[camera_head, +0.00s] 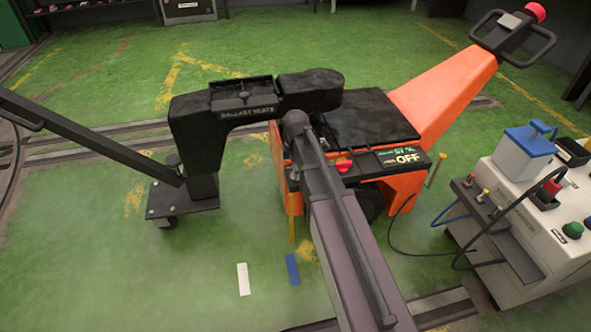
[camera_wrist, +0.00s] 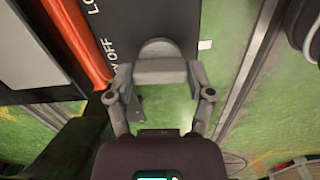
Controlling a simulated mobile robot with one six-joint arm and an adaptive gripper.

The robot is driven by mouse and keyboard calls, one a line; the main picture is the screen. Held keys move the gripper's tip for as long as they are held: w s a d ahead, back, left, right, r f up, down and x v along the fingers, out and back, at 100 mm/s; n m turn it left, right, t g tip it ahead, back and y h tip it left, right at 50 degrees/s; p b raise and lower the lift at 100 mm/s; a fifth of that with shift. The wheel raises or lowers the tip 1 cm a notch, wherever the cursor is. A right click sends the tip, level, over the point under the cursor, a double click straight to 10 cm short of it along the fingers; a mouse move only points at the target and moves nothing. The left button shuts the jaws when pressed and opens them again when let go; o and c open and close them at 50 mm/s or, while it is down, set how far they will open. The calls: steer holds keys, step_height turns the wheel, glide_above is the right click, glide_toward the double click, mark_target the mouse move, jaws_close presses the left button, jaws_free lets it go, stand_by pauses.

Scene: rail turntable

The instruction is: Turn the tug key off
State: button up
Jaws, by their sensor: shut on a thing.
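The orange tug (camera_head: 445,92) stands in the middle of the head view, with a black top and a tall tiller. Its display (camera_head: 407,155) reads 51 % and OFF. In the wrist view, my gripper (camera_wrist: 160,73) is shut on the grey tug key (camera_wrist: 158,47), which has a rounded top edge. It lies by a dark panel (camera_wrist: 105,20) with white lettering that includes OFF. The key's exact turn is hard to tell. My arm hides the gripper and key in the head view. A red knob (camera_head: 344,166) sits on the tug's near edge.
A black arm marked BALLAST (camera_head: 245,108) stands at the tug's left on a foot plate. A white console (camera_head: 545,220) with buttons and a cable stands at the right. White and blue strips (camera_head: 292,269) lie on the green floor. Rails cross the floor.

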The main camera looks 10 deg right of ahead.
steer(key=shift+n, duration=0.5)
steer(key=o, duration=1.1)
steer(key=shift+m, duration=0.5)
